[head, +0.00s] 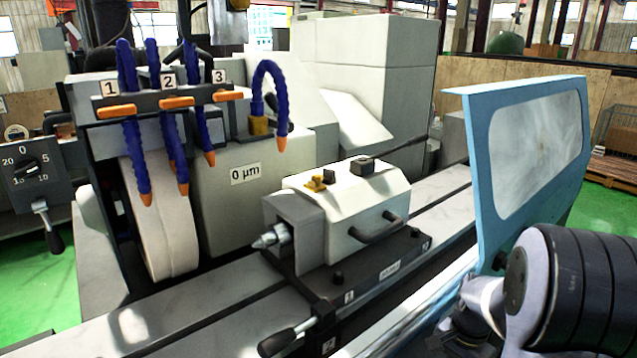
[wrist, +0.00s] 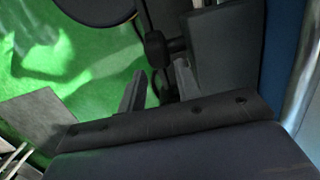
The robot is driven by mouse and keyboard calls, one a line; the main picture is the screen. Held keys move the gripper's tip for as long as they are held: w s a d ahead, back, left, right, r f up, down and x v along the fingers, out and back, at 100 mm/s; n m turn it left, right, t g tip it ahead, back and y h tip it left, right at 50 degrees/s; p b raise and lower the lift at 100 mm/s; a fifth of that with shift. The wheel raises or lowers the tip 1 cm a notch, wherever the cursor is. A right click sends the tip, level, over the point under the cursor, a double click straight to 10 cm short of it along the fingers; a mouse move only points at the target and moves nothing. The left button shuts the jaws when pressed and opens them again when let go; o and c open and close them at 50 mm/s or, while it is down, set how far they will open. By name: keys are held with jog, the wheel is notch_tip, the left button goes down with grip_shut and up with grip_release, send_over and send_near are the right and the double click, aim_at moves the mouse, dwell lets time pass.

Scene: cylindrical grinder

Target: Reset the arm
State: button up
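My arm (head: 570,285) shows at the lower right in the head view, in front of the blue door with its window (head: 535,145). My gripper is not clearly visible there. In the wrist view my gripper (wrist: 160,68) has its two grey fingers apart, with nothing seen held between them. A dark knob or handle (wrist: 157,48) and a dark box-like part (wrist: 222,50) lie beyond the fingertips; I cannot tell how far away they are.
The grinder carries a grinding wheel (head: 160,215), blue coolant hoses (head: 270,95) and a tailstock (head: 345,205) with levers. A dial panel (head: 35,172) is at the left. Green floor (wrist: 90,50) shows in the wrist view, and a blue panel edge (wrist: 283,50) is at its right.

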jog(key=f, duration=0.5)
jog(key=shift+s+a, duration=0.2)
jog(key=shift+f, duration=0.2)
jog(key=shift+r+t+h+b, duration=0.15)
jog(key=shift+t+h+b, duration=0.15)
jog(key=shift+h+b, duration=0.1)
jog(key=shift+p, duration=0.3)
